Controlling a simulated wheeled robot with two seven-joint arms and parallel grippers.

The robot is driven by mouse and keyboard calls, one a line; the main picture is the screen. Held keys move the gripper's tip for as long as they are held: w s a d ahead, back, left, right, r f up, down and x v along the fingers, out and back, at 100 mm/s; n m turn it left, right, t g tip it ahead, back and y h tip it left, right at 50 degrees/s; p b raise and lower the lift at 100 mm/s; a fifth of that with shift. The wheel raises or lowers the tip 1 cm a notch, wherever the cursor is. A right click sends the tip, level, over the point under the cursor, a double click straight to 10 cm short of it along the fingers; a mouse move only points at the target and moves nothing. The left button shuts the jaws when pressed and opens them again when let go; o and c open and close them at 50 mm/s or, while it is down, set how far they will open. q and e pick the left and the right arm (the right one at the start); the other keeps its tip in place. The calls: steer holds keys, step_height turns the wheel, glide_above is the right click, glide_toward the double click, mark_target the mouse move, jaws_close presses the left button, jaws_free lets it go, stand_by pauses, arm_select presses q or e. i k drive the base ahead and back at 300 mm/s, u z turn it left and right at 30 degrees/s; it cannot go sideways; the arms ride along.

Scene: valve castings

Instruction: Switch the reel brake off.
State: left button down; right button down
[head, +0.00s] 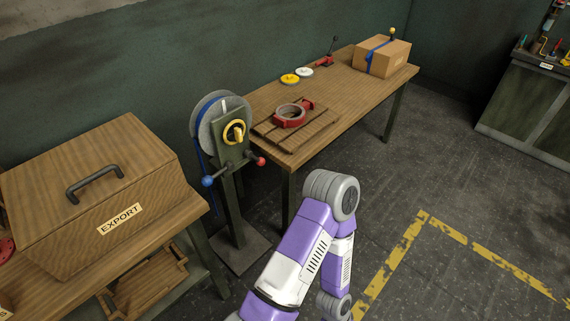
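The strap reel (212,118), a grey disc wound with blue strap, stands on a dark green post (236,205). On the post's front is a round yellow-ringed dial with a pale yellow knob (239,133). Below it, a dark crossbar carries a blue ball (208,181) at its left end and a red ball (260,161) at its right end. I cannot tell which of these is the brake control or how it is set. A purple and white arm of mine rises from the bottom, right of the reel and apart from it. Neither gripper shows.
A wooden EXPORT crate (150,233) stands on the bench at left. The right bench (345,98) holds a red ring casting (291,115) on a slatted board, yellow and white discs, a red tool and a blue-strapped carton (395,60). Floor at right is clear, with yellow markings (395,262).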

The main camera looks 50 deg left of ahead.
mark_target(260, 162)
steer(key=u, duration=0.35)
steer(key=i, duration=1.4)
steer(key=u, duration=1.55)
steer(key=i, duration=0.4)
steer(key=u, duration=0.35)
